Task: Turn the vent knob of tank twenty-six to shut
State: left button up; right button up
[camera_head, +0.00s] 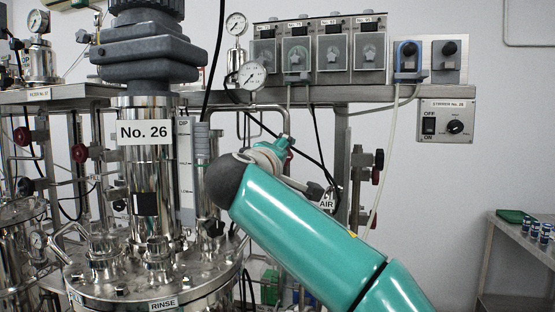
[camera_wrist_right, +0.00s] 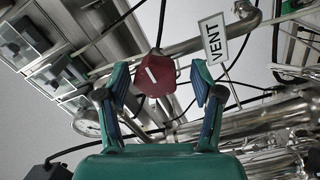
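Tank twenty-six (camera_head: 155,195) stands at the left of the head view with a "No. 26" label (camera_head: 147,132). In the right wrist view a red vent knob (camera_wrist_right: 156,78) with a white line on its face sits on a metal pipe, next to a "VENT" tag (camera_wrist_right: 213,38). My right gripper (camera_wrist_right: 160,84) is open, its two fingers to either side of the knob, with gaps showing at both sides. I cannot tell how deep the knob is between them. In the head view my right arm hides most of this gripper. My left gripper is not in view.
A pump row (camera_head: 320,48) and a stirrer box (camera_head: 447,120) are on the rack and wall behind. A gauge (camera_head: 252,75), pipes and dark cables crowd the area by the knob. A side table (camera_head: 515,235) stands at the far right.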

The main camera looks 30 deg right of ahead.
jog(key=shift+a+r, duration=0.1)
jog(key=v, duration=1.2)
dwell(0.4)
